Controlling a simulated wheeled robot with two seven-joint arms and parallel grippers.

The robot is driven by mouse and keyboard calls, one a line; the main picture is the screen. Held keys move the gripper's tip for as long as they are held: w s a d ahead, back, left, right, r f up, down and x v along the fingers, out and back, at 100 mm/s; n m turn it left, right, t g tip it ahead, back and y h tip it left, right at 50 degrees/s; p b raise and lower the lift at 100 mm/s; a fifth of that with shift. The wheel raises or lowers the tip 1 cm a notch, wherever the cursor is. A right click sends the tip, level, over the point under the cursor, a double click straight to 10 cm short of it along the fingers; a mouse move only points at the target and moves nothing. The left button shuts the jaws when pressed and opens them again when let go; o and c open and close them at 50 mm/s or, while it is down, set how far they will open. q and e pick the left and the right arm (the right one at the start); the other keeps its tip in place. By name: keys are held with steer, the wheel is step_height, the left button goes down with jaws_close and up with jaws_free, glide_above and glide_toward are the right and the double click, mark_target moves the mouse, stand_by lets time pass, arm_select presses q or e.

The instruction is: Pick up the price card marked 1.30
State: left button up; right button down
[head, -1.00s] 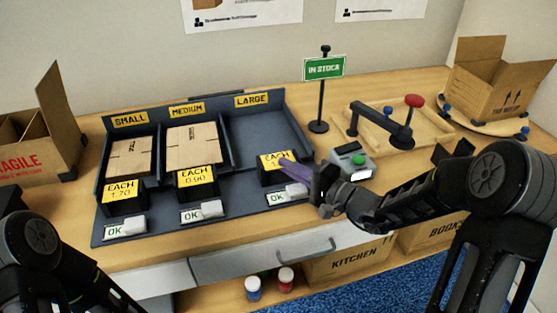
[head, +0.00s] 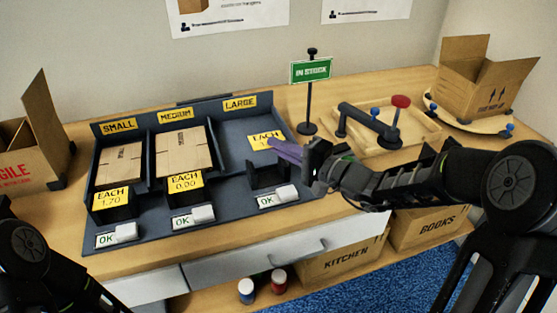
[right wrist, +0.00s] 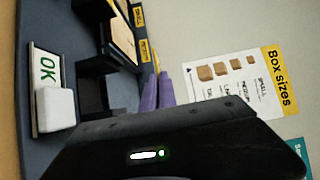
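A yellow price card (head: 261,140) marked EACH is held above the right-hand black card holder (head: 268,176), which stands empty. The figure on this card is too small and partly covered to read. My right gripper (head: 277,147), with purple fingers, is shut on the card's right edge. The fingers also show in the right wrist view (right wrist: 157,88), where the card cannot be made out clearly. Two other yellow cards stand in their holders: a left card (head: 111,198) that looks like 1.70 and a middle card (head: 185,184) that looks like 0.00. My left gripper is out of view.
The dark tray (head: 130,243) has bays labelled SMALL, MEDIUM and LARGE; flat cartons lie in the first two. OK blocks (head: 278,197) sit in front of the holders. A green IN STOCK sign (head: 311,70) and a wooden fixture (head: 415,128) stand to the right.

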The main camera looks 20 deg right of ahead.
step_height(320, 180, up, 3)
steer(key=shift+f, duration=0.2)
stand_by(0.5)
